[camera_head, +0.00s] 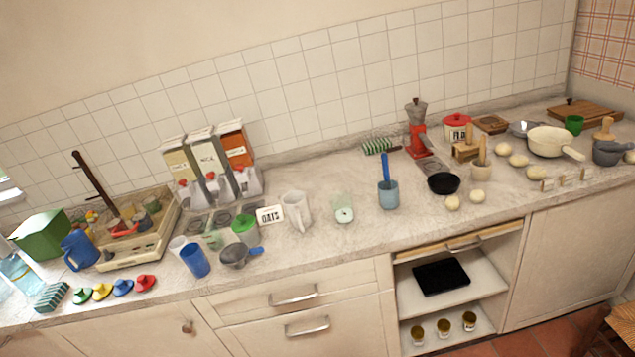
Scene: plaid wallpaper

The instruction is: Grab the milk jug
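A white jug (294,211) with a handle stands upright near the middle of the countertop, just right of a small card reading OATS (269,215). A blue jug (79,250) with a handle stands at the far left beside a green box. No label shows which one is the milk jug. My gripper does not show in this view. Nothing is seen touching either jug.
The long counter (310,252) is crowded. Left of the white jug are a green-lidded container (245,229), a blue cup (195,260) and dispensers (219,184). A clear glass (344,209) and a cup with a blue-handled tool (388,196) stand right. Drawers and open shelves lie below.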

